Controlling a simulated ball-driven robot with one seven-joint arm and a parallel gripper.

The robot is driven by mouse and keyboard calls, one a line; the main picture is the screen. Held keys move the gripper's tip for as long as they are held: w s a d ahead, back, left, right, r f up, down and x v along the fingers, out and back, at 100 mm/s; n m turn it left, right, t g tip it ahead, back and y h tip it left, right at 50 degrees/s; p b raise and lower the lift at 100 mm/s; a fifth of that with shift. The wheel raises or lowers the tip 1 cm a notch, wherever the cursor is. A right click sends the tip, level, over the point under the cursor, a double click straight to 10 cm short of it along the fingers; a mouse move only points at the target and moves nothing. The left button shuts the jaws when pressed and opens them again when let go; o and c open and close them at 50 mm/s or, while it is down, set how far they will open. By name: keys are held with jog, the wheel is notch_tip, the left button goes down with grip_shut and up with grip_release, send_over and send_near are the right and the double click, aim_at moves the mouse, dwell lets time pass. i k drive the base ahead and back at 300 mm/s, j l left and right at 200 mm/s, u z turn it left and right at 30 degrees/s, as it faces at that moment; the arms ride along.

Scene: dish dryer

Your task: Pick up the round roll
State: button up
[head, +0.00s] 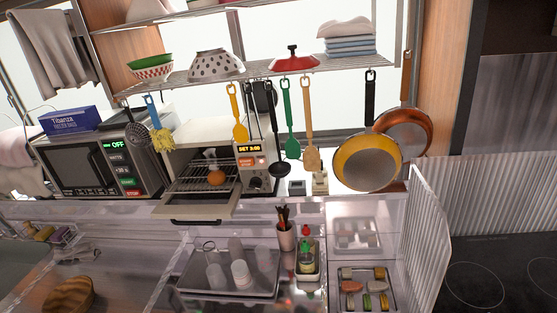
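A small round orange-brown item (216,177), which looks like the round roll, sits on the wire rack inside the open toaster oven (196,209). The oven's door is folded down at the front. A small grey shape that I cannot make out shows just above and behind the roll. My gripper is not visible in the head view, so its state does not show.
Hanging utensils (240,127) and pans (367,162) hang beneath the upper shelf (215,74), in front of and right of the oven. A microwave (90,160) stands left. Below are a tray with cups (240,274) and a food tray (364,302).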

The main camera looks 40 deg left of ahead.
aim_at(217, 179)
jog(key=u, duration=1.25)
